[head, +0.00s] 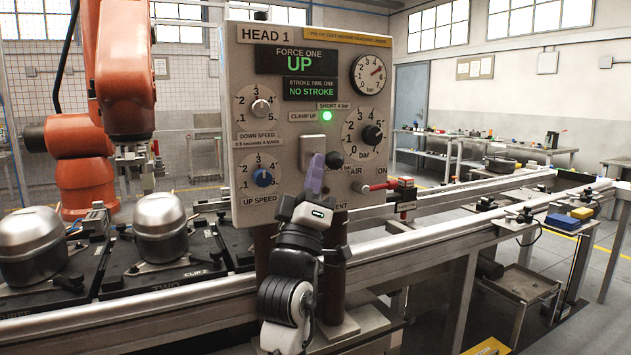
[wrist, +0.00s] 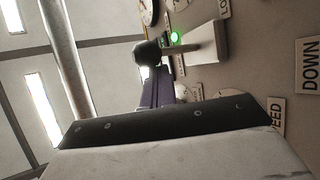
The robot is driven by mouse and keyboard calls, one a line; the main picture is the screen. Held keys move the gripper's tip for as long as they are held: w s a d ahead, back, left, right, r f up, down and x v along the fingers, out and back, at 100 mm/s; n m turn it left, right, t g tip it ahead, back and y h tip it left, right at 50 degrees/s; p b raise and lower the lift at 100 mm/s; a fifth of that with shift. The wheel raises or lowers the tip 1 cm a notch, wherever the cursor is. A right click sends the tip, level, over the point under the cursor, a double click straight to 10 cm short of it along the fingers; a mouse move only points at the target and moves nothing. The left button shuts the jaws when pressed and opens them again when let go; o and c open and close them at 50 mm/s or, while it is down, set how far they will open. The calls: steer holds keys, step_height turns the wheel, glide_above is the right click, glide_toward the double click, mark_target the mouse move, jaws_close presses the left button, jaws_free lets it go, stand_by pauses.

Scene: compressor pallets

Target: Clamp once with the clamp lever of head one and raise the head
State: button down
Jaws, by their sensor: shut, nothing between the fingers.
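The HEAD 1 panel (head: 290,90) stands upright in the head view. Its display reads FORCE ONE UP and NO STROKE, and the green CLAMP UP lamp (head: 327,116) is lit. Below the lamp, the clamp lever has a pale base (head: 312,142) and a black ball knob (head: 336,159). In the wrist view its knob (wrist: 148,54) is on a short shaft from the pale base (wrist: 208,42). My gripper (head: 316,164) has its purple fingers shut and empty, just left of and below the knob. In the wrist view the fingers (wrist: 156,88) are close to the knob; whether they touch cannot be told.
Dials for DOWN SPEED (head: 261,107) and UP SPEED (head: 263,178) and a bar dial (head: 371,134) crowd the panel. A red AIR valve handle (head: 380,186) sticks out right. Compressors (head: 160,228) on pallets stand left. A metal rail (head: 450,220) runs in front.

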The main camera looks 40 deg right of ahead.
steer(key=shift+w+d+f+b, duration=0.1)
steer(key=shift+w+f+b, duration=0.1)
steer(key=shift+f+b, duration=0.25)
steer(key=shift+w+d+f+b, duration=0.1)
steer(key=shift+w+f+b, duration=0.1)
steer(key=shift+f, duration=0.35)
stand_by(1.2)
steer(key=shift+a+r, duration=0.1)
stand_by(1.3)
